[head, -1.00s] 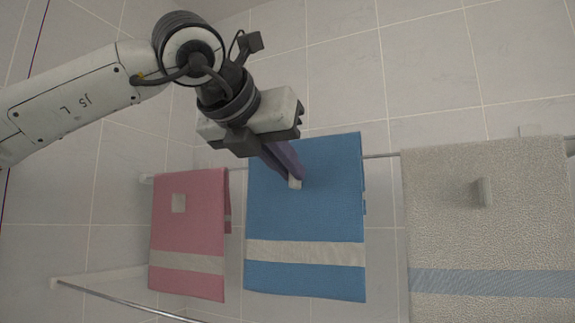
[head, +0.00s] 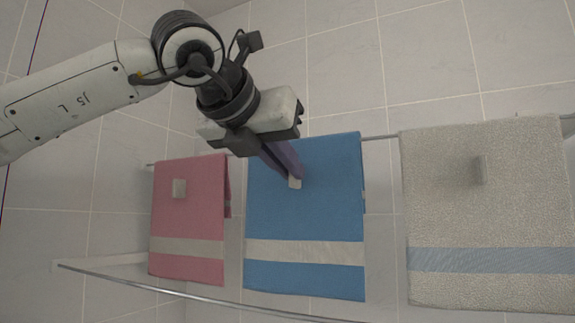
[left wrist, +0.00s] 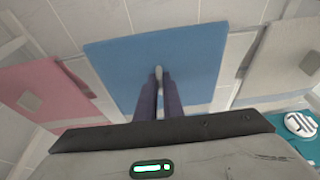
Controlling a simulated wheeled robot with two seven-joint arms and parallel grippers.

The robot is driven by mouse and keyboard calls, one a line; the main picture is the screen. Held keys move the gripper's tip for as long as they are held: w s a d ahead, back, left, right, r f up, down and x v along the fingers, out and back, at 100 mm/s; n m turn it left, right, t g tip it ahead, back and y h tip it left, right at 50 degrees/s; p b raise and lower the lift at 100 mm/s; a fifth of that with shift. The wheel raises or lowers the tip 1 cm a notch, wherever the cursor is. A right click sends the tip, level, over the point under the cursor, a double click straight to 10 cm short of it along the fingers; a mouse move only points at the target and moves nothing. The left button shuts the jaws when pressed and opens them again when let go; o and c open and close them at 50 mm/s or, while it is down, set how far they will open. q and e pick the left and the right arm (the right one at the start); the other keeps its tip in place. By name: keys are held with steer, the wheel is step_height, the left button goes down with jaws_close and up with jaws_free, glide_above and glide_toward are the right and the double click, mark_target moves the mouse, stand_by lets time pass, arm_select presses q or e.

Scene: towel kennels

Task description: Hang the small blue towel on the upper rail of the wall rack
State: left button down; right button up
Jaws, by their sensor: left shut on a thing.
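The blue towel (head: 305,215), with a cream band near its lower edge, hangs folded, with a sliver of its back layer at the right edge. My left gripper (head: 291,178) is shut on the small pale tab on its front. The upper rail (head: 381,137) shows just right of the towel, slightly below its top edge. I cannot tell whether the fold rests on the rail. In the left wrist view, the fingers (left wrist: 159,88) close on the tab in front of the blue towel (left wrist: 190,60). My right gripper is not in view.
A pink towel (head: 187,215) hangs to the left and a larger beige towel (head: 485,210) to the right, with gaps beside the blue one. A lower rail (head: 180,295) crosses below. Tiled wall stands behind. A teal thing (left wrist: 290,125) shows at lower right in the left wrist view.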

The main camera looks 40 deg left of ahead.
arm_select(q)
steer(key=shift+f, duration=0.3)
steer(key=c, duration=1.4)
jaws_free()
steer(key=shift+s+d+b, duration=0.3)
steer(key=shift+s+b, duration=0.05)
steer(key=shift+s, duration=0.6)
steer(key=shift+s+d+b, duration=0.3)
steer(key=shift+s+b, duration=0.05)
steer(key=shift+s, duration=0.6)
steer(key=s, duration=0.1)
steer(key=s+d, duration=0.1)
steer(key=s, duration=0.1)
steer(key=s+b, duration=0.1)
steer(key=shift+s+d, duration=0.3)
steer(key=shift+s, duration=0.1)
